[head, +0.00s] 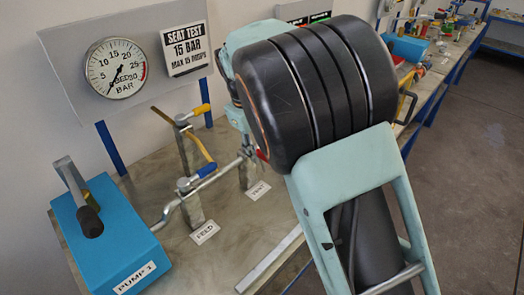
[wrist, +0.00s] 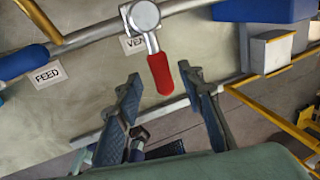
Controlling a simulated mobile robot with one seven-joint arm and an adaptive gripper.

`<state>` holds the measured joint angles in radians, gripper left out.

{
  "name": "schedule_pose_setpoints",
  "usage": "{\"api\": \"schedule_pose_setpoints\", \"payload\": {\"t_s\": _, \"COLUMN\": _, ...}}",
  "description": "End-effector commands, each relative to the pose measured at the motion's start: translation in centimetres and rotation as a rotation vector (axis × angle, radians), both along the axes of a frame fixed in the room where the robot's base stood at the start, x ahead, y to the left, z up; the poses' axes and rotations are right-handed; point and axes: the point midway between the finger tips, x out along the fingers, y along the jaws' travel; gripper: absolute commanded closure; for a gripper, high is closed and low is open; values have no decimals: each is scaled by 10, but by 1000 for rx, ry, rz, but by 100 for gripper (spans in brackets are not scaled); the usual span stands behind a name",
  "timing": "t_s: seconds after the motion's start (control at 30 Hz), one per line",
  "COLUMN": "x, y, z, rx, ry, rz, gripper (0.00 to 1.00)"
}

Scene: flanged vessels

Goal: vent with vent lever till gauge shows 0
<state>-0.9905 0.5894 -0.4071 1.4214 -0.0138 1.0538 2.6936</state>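The vent lever has a red handle (wrist: 161,73) on a silver pivot, beside a partly covered VENT label (wrist: 133,44). In the wrist view it points down toward my gripper (wrist: 160,86), its lower end between the fingertips. My gripper is open, a finger on each side, with gaps showing; whether the handle lies at fingertip depth I cannot tell. In the head view my arm hides the gripper and most of the lever; the VENT label (head: 258,190) shows on the bench. The round gauge (head: 115,68) has its needle pointing lower left, near the low end of its scale.
A blue-handled feed lever (head: 205,170) stands by the FEED label (head: 205,233), left of the vent post. A yellow-handled lever (head: 196,111) is behind. The blue pump (head: 112,245) sits at left. Silver pipe (wrist: 90,38) runs beside the vent lever.

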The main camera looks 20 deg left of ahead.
Motion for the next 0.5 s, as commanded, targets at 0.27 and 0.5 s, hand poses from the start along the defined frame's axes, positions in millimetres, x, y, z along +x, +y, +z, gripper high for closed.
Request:
{"api": "schedule_pose_setpoints", "payload": {"t_s": 0.27, "x": -13, "y": 8, "z": 59, "rx": 3, "ry": -4, "rz": 1, "gripper": 64}}
{"api": "schedule_pose_setpoints", "payload": {"t_s": 0.5, "x": -22, "y": 11, "z": 93, "rx": 2, "ry": -2, "rz": 0, "gripper": 64}}
